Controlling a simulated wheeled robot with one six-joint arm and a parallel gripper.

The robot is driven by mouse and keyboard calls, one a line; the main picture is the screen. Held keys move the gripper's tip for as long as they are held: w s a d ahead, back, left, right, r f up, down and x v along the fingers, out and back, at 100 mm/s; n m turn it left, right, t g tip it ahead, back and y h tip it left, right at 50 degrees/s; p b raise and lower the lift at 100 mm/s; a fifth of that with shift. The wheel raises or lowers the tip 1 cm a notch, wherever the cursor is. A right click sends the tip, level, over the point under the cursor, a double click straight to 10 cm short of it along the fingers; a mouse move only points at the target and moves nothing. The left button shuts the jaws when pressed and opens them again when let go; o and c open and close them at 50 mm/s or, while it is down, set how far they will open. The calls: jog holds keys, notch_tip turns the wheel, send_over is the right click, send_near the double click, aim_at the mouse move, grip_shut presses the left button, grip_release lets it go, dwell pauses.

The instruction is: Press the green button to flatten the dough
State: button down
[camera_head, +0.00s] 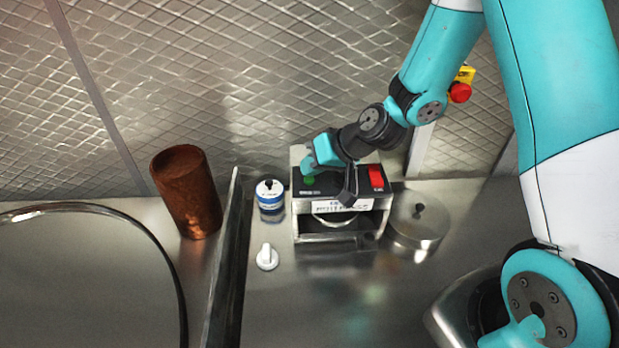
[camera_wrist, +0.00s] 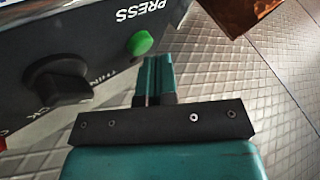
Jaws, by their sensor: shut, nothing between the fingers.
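The dough press (camera_head: 345,207) is a steel box with a black top panel, standing on the counter against the wall. Its green button (camera_head: 309,180) is at the left of the panel, and a red switch (camera_head: 376,177) is at the right. In the wrist view the green button (camera_wrist: 140,43) sticks out from the dark panel (camera_wrist: 85,25) near the word PRESS. My gripper (camera_head: 308,166) is over the left of the panel, close to the button. Its teal fingers (camera_wrist: 153,62) are shut and empty, their tips just beside the button; whether they touch it I cannot tell.
A black knob (camera_wrist: 57,80) is on the panel beside the button. A brown cylinder (camera_head: 186,192) stands further left.

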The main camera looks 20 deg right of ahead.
jog(key=shift+f+b, duration=0.35)
jog(key=shift+b, duration=0.05)
jog(key=shift+s+f+b, duration=0.3)
jog(key=shift+f, duration=0.2)
dwell(0.6)
jog(key=shift+r, duration=0.1)
jog(key=shift+w+r+p, duration=0.2)
jog(key=shift+r+p, duration=0.4)
jog(key=shift+r, duration=0.45)
notch_tip(320, 180, up, 5)
jog(key=p, duration=0.3)
jog(key=shift+p, duration=0.4)
jog(key=shift+w+f, duration=0.1)
